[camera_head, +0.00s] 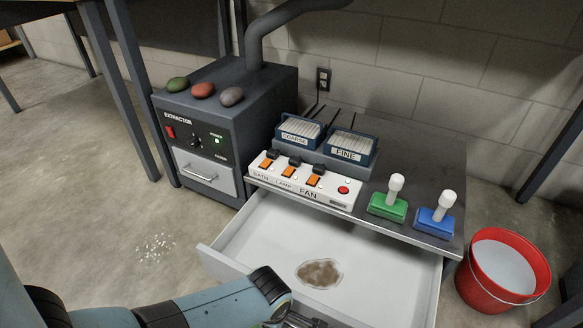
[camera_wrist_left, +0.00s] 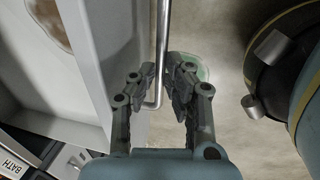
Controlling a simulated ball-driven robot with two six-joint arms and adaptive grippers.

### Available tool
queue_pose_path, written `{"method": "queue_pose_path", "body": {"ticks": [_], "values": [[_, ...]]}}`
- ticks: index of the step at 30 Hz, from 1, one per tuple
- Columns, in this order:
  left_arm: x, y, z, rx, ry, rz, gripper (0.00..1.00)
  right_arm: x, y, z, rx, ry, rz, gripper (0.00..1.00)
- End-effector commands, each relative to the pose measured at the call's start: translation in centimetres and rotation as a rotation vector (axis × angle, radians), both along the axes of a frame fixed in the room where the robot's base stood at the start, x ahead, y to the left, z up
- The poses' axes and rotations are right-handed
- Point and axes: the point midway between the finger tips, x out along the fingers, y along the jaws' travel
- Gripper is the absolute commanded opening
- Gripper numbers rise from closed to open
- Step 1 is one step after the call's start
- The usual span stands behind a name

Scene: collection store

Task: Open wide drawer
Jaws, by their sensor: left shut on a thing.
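The wide drawer (camera_head: 270,235) is pulled well out from under the grey bench in the head view. Its pale inside holds a flat brown patch (camera_head: 320,273). My left gripper (camera_head: 300,318) is at the drawer's front, low in the head view and partly cut off. In the left wrist view, my left gripper (camera_wrist_left: 162,82) is shut on the drawer's metal bar handle (camera_wrist_left: 163,35), with a finger on each side of the bar. The drawer's wall and front (camera_wrist_left: 95,50) show beside it. My right gripper is not in view.
A control box (camera_head: 305,181) with orange switches, the coarse and fine boxes, and green (camera_head: 388,206) and blue (camera_head: 434,222) blocks stand on the bench (camera_head: 420,160). An extractor (camera_head: 225,130) stands left. A red bucket (camera_head: 500,275) stands right. Floor at left is mostly clear.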

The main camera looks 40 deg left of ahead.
Motion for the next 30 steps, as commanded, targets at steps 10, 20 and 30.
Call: {"method": "queue_pose_path", "body": {"ticks": [10, 20, 30], "values": [[-5.6, -1.8, 0.1, -0.003, 0.002, 0.002, 0.00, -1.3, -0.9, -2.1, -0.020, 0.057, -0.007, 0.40], [-6.5, -2.0, -0.1, -0.002, 0.004, 0.001, 0.00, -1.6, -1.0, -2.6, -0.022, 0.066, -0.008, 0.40], [-6.5, -2.0, -0.1, -0.002, 0.003, 0.001, 0.21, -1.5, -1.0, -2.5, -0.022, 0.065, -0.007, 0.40]]}}
